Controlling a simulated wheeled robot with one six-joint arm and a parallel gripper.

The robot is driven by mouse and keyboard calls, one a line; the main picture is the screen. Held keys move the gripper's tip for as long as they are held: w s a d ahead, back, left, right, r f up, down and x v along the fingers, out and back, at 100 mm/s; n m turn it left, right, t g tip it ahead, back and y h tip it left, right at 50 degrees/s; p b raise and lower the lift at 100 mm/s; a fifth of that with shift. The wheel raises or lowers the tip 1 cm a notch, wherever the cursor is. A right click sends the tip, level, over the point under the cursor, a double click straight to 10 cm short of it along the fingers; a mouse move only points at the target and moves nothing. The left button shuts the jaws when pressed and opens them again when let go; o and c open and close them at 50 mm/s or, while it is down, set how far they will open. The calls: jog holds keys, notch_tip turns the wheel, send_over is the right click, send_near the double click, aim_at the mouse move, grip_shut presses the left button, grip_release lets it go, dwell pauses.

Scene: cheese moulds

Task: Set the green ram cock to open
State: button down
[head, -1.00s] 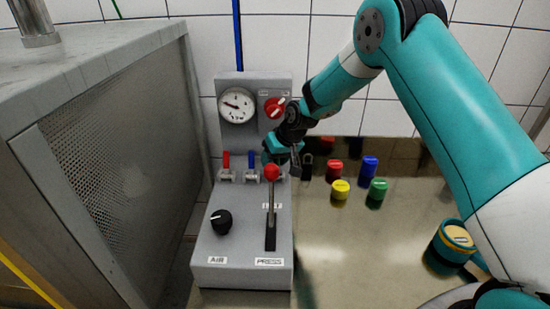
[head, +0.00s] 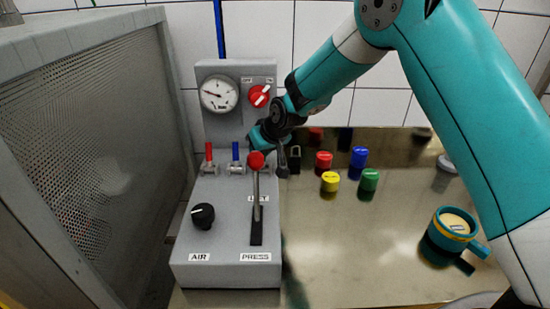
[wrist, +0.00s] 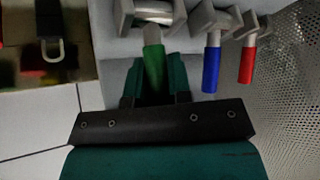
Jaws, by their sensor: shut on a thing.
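In the wrist view the green ram cock (wrist: 153,66) shows as a green handle on a grey metal body, pointing toward my gripper. My gripper (wrist: 155,94) is shut on this green handle, with one teal finger on each side. In the head view my gripper (head: 262,136) is at the row of cocks on the grey press panel (head: 210,131). There the green cock is hidden behind the gripper and the red-knobbed press lever (head: 256,190).
A blue cock (head: 236,153) and a red cock (head: 209,154) stand beside it, both handles upright. A gauge (head: 219,93) and red switch (head: 259,96) sit above. A perforated cabinet (head: 110,130) is left.

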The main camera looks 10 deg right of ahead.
jog(key=t+b, duration=0.1)
jog(key=s+t+b, duration=0.1)
jog(key=b, duration=0.3)
jog(key=shift+s+a+f+n+t, duration=0.2)
jog(key=shift+a+n+t, duration=0.1)
jog(key=shift+t, duration=0.1)
jog(key=b, duration=0.1)
jog(key=t+b, duration=0.1)
jog(key=b, duration=0.1)
jog(key=shift+s+r+t, duration=0.3)
jog(key=shift+r, duration=0.05)
jog(key=shift+h+b, duration=0.3)
jog(key=shift+r, duration=0.1)
jog(key=c, duration=1.1)
grip_release()
jog(key=shift+o, duration=0.2)
notch_tip(320, 180, up, 20)
jog(key=shift+d, duration=0.1)
